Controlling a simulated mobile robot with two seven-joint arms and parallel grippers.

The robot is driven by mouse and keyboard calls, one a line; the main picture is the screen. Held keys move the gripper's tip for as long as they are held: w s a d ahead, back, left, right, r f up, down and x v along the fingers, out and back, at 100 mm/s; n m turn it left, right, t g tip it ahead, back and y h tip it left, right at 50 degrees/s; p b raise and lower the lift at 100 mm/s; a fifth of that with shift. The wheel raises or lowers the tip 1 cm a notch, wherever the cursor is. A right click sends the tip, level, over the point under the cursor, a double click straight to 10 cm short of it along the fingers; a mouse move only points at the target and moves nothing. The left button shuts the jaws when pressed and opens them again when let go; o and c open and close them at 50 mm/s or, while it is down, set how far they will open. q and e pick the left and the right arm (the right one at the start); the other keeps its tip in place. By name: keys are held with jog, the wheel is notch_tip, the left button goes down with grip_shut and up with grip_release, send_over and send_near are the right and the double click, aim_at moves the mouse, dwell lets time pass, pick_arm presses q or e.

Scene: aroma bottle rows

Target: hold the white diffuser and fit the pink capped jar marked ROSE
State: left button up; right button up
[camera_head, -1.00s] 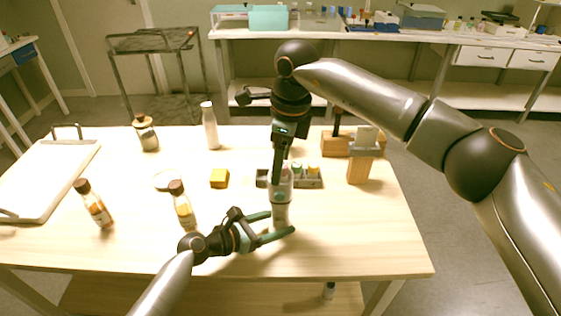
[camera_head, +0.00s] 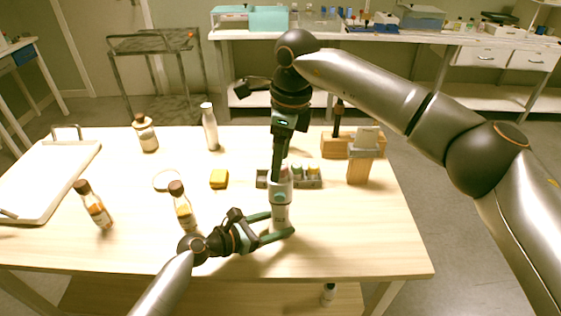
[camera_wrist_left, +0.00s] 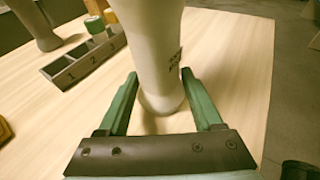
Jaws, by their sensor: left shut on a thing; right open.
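The white diffuser (camera_head: 280,207) stands upright near the table's front middle. My left gripper (camera_head: 281,224) is shut around its lower body; the left wrist view shows the diffuser (camera_wrist_left: 155,50) between the two green fingers (camera_wrist_left: 163,98). My right gripper (camera_head: 279,172) is open, pointing down right above the diffuser's top. A small pinkish bit shows at the diffuser's top beside the right fingers; it may be the ROSE jar, but the fingers hide most of it and no label can be read.
A grey numbered rack (camera_head: 310,184) behind the diffuser holds green and yellow capped jars; its left slots look empty. The front right of the table is clear.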

pick_arm(q)
jog(key=shift+f, duration=0.15)
pick_arm(e)
jog(key=shift+r, duration=2.7)
pick_arm(q)
jog(key=o, duration=1)
